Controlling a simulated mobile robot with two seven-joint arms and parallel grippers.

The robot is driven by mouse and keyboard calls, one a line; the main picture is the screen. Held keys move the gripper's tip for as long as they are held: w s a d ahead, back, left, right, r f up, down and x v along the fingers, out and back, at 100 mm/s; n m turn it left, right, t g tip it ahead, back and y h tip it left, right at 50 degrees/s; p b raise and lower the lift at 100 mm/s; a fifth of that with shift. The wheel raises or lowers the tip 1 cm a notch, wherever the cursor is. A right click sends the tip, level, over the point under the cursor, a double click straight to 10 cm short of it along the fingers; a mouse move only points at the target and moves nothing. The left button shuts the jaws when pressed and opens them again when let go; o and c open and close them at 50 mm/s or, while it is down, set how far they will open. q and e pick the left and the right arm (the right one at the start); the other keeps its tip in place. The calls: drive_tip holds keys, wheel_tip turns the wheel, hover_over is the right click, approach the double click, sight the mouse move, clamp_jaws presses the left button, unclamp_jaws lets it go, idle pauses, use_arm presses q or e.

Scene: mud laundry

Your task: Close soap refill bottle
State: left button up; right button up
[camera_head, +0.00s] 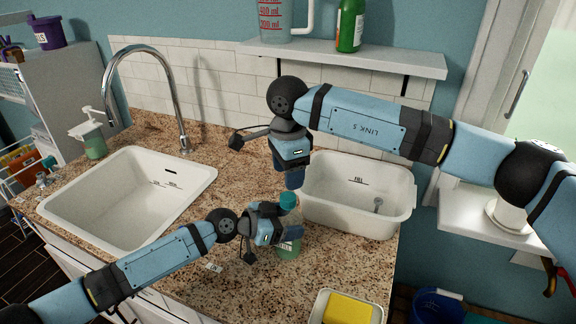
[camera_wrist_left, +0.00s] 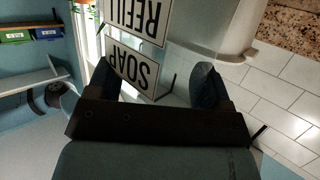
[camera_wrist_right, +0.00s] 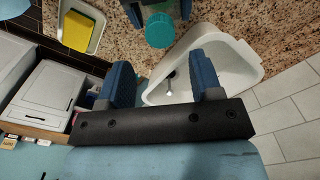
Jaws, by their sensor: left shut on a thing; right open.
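The soap refill bottle (camera_head: 287,250) stands on the granite counter, a pale green bottle partly hidden behind my left gripper (camera_head: 288,230). My left gripper is shut around its body. Its "SOAP REFILL" label (camera_wrist_left: 133,66) shows upside down in the left wrist view, between the fingers. A teal cap (camera_head: 288,200) is at the bottle's top; it also shows in the right wrist view (camera_wrist_right: 160,30). I cannot tell whether it is fully seated. My right gripper (camera_head: 294,180) is open and empty, pointing down just above and apart from the cap.
A white tub (camera_head: 395,222) stands close behind and right of the bottle. The white sink (camera_head: 125,200) and a pump dispenser (camera_head: 92,140) are at the left. A yellow sponge (camera_head: 347,309) lies in a tray at the front right. The counter in front of the bottle is mostly clear.

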sight(288, 196)
wheel_tip(288, 196, down, 7)
drive_tip(key=shift+r, duration=0.1)
idle(0.4)
drive_tip(key=c, duration=0.9)
drive_tip(key=shift+m, duration=1.6)
drive_tip(key=o, duration=1)
